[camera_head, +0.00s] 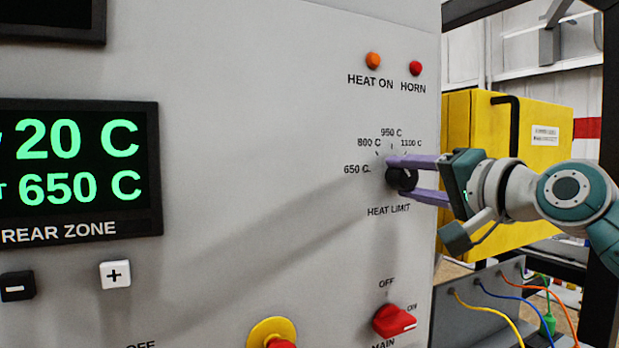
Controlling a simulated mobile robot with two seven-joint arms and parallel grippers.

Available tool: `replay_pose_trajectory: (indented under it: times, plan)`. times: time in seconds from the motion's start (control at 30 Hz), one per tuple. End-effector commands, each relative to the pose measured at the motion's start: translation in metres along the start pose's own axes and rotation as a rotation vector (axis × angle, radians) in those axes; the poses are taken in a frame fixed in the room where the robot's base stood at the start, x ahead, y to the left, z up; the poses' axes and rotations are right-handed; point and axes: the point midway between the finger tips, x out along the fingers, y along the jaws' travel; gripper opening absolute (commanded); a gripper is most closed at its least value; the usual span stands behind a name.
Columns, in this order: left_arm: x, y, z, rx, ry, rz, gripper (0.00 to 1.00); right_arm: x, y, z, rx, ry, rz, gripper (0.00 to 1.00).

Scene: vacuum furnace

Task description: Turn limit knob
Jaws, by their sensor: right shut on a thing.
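The black heat limit knob (403,179) is on the grey panel (260,120), above the label HEAT LIMIT. Marks for 650, 800, 950 and 1100 C are set around its left and upper sides. My right gripper (391,176) comes in from the right, with one purple finger above the knob and one below it. It is shut on the knob. The fingers partly cover the knob, and I cannot tell for sure which mark it points to. My left gripper is not in view.
A red main switch (395,320) and a yellow-ringed red button (272,334) are low on the panel. A display (78,168) reads 20 C and 650 C. A yellow cabinet (520,130) and coloured cables (515,297) are at the right, past the panel edge.

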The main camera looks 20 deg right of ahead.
Motion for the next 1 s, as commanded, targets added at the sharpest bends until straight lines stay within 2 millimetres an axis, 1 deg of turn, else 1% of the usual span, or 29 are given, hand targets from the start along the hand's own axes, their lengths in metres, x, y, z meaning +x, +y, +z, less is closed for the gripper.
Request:
replay_pose_trajectory:
  times: [0.3, 0.33, 0.57, 0.87, 1.0]
  plan:
    - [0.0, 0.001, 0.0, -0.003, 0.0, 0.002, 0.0, 0.0, -0.001, 0.0, 0.0, 0.0, -0.001, 0.0]
    - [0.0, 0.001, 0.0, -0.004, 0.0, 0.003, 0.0, 0.0, -0.001, 0.0, 0.0, 0.0, -0.001, 0.55]
    - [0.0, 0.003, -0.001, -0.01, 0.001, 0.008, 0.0, 0.0, 0.0, 0.0, 0.0, 0.0, -0.001, 0.81]
    - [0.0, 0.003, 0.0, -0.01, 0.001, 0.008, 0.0, -0.002, 0.0, 0.0, 0.0, 0.0, 0.0, 0.81]
    - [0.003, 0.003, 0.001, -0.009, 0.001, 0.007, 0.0, -0.015, 0.002, 0.001, 0.0, 0.0, 0.001, 0.81]
